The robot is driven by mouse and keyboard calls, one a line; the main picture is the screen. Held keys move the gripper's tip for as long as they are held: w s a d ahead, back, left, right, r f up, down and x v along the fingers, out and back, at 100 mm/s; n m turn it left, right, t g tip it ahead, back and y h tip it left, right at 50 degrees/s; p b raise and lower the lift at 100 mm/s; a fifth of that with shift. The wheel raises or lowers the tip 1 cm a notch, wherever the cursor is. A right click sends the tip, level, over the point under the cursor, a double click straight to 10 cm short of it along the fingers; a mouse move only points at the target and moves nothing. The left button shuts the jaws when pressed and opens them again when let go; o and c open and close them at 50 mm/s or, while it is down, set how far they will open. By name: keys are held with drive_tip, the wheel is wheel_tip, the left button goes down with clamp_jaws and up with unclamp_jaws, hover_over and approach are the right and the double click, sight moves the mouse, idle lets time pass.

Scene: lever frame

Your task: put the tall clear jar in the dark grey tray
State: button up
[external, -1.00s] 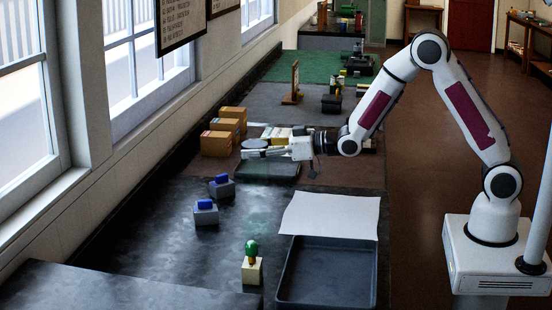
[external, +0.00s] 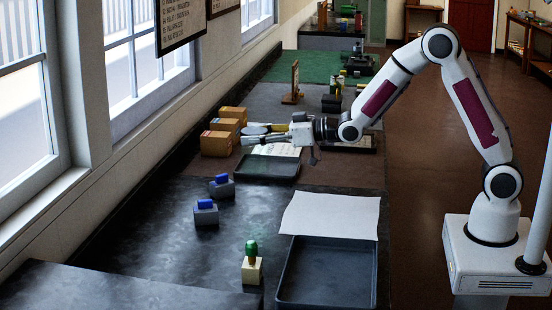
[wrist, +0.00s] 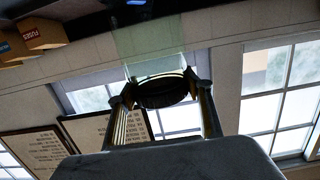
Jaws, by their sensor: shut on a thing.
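The tall clear jar (wrist: 150,42) shows in the wrist view as a pale see-through body joined to a dark round lid. My gripper (wrist: 163,86) is shut on the jar, with one finger on each side of the lid. In the external view my gripper (external: 252,139) reaches left, level, above the counter; the clear body is hard to make out there. A small dark grey tray (external: 268,178) lies just below and in front of the gripper. A larger dark tray (external: 328,299) lies at the front right of the counter.
Cardboard boxes (external: 217,142) stand left of the gripper by the window wall. Two grey blocks with blue tops (external: 206,214) and a cream block with a green-topped piece (external: 252,270) stand nearer. A white sheet (external: 331,215) lies behind the larger tray.

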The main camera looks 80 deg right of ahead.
drive_tip(key=shift+a, duration=0.1)
drive_tip(key=s+a+r+n+g+y, duration=0.1)
drive_tip(key=s+a+n+y, duration=0.25)
drive_tip(key=a, duration=0.95)
drive_tip(key=s+a+r+n+g+y, duration=0.1)
drive_tip(key=s+a+n+y, duration=0.3)
drive_tip(key=a, duration=0.9)
drive_tip(key=s+a+f+n+g+y, duration=0.1)
drive_tip(key=s+a+n+g+y, duration=0.5)
drive_tip(key=s+a, duration=0.9)
drive_tip(key=s+g+y, duration=0.1)
drive_tip(key=s+g, duration=0.1)
drive_tip(key=shift+s+a+y, duration=0.3)
drive_tip(key=shift+a+y, duration=0.05)
drive_tip(key=shift+a, duration=0.05)
drive_tip(key=shift+f, duration=0.2)
drive_tip(key=shift+f, duration=2.8)
